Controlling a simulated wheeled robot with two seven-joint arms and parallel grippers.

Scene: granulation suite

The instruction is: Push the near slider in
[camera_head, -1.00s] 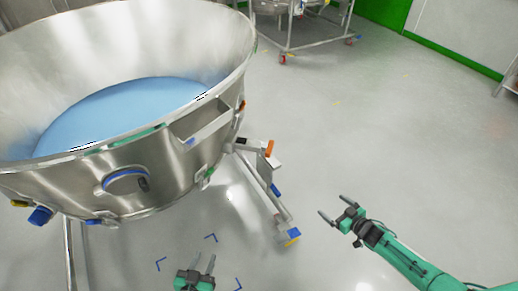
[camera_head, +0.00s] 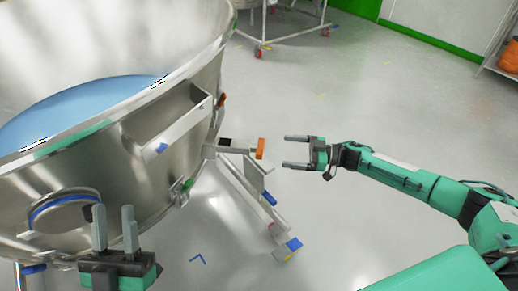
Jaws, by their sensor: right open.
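A slider with an orange end plate (camera_head: 260,148) sticks out to the right from the side of the steel vessel (camera_head: 160,175), above a slanted leg. I cannot tell for sure that it is the near slider. My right gripper (camera_head: 284,151) is open and empty, its fingers pointing left at the orange plate with a small gap between in the picture. My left gripper (camera_head: 114,208) is open and empty, fingers up, in front of the vessel's lower wall near a round port (camera_head: 62,210).
A wheeled steel frame (camera_head: 290,35) is at the back. A shelf with an orange bin (camera_head: 509,55) is at the far right. The floor between is clear.

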